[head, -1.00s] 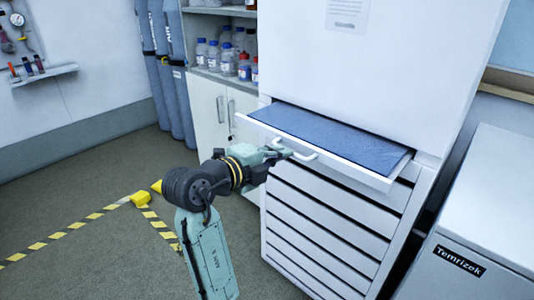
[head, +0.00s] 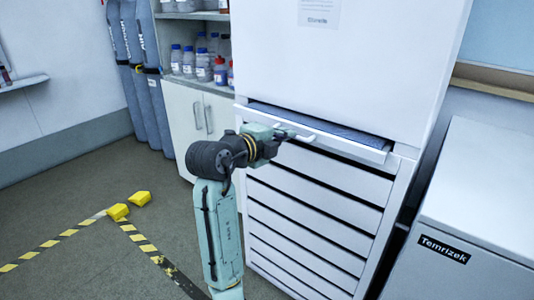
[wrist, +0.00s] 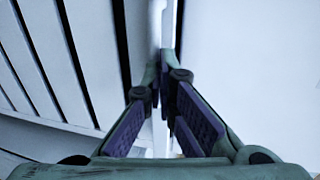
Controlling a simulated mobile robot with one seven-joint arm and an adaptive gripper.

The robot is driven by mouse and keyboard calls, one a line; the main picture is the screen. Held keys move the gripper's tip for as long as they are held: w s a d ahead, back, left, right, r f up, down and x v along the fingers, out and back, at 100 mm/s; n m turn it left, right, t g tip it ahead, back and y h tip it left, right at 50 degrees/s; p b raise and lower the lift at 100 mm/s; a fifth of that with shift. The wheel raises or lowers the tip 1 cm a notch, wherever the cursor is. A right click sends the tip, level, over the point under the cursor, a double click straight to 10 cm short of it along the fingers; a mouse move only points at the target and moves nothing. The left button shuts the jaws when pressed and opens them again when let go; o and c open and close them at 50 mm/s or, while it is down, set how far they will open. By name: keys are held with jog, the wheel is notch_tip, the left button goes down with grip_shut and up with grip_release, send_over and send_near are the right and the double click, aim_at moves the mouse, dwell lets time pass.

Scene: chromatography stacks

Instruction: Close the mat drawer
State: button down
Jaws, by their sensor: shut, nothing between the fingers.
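The mat drawer (head: 357,149) is the top drawer of the white cabinet, and it is slightly open. A narrow strip of the blue mat (head: 345,136) shows behind its white front. My gripper (head: 288,133) is at the drawer's white handle (head: 306,139), left of the middle of the front. In the wrist view my gripper (wrist: 164,88) has its fingertips together, against or very near the drawer front. The tips hide part of the handle, and I cannot tell the exact contact.
Several shut drawers (head: 310,206) lie below the mat drawer. A white box labelled Temrizek (head: 475,190) stands at the right. A cupboard with bottles (head: 204,66) is at the left. Yellow blocks (head: 118,211) and striped tape lie on otherwise open floor.

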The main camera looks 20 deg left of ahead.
aim_at(300, 125)
jog(key=x, duration=0.3)
jog(key=r+b+x, duration=0.1)
jog(key=x, duration=0.2)
jog(key=shift+w+d, duration=0.3)
jog(key=shift+w, duration=0.15)
jog(key=shift+w+r, duration=0.15)
jog(key=shift+r, duration=0.05)
